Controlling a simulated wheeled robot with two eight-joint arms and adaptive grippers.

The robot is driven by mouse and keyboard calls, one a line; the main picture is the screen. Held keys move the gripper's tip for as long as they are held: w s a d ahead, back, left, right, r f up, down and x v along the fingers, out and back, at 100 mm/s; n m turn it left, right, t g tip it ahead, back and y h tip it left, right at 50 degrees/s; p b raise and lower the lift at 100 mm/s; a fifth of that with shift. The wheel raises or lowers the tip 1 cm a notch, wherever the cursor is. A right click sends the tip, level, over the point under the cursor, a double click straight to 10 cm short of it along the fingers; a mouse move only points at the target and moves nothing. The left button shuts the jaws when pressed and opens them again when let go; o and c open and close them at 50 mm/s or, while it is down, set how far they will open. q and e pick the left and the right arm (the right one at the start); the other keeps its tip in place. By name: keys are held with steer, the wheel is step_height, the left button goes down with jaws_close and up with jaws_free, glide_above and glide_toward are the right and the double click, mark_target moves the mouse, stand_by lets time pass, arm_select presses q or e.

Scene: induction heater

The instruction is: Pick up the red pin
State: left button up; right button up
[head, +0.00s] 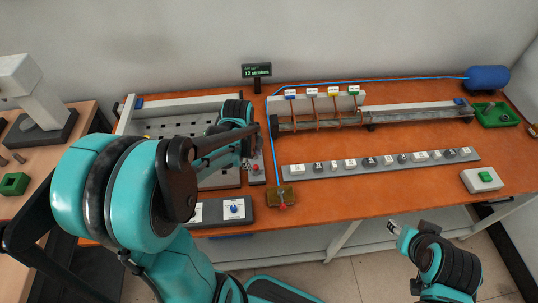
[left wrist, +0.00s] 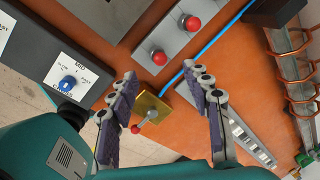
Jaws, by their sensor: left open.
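I cannot tell for sure which part is the red pin. The left wrist view shows two red round knobs, one (left wrist: 190,22) farther and one (left wrist: 159,57) nearer, on a grey strip. It also shows a brass block (left wrist: 152,112) with a small grey lever ending in a red ball (left wrist: 136,129). My left gripper (left wrist: 160,72) is open and empty, its fingers spread on either side of the brass block in that view. In the head view my left arm partly hides the strip, and the brass block (head: 284,198) is clear of it. My right gripper (head: 394,229) is at the lower right, away from the table.
A dial panel (head: 235,211) lies at the table's front left. A long grey strip of labelled buttons (head: 380,162) and the copper-coil heater (head: 330,108) lie to the right. A blue hose (head: 271,150) runs to the brass block. A white box with a green button (head: 483,180) stands at right.

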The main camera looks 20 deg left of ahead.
mark_target(255, 167)
arm_select(q)
steer(key=shift+w+f, duration=0.15)
steer(key=shift+w, duration=0.05)
steer(key=shift+w+f+b, duration=0.15)
steer(key=shift+f+b, duration=0.35)
steer(key=shift+f, duration=0.45)
steer(key=f+b, duration=0.1)
steer(key=f, duration=0.2)
steer(key=f+b, duration=0.1)
steer(key=f, duration=0.1)
steer(key=shift+w+a+f+b, duration=0.1)
steer(key=shift+w+f+b, duration=0.2)
steer(key=shift+f+b, duration=0.05)
steer(key=shift+r, duration=0.1)
jaws_close()
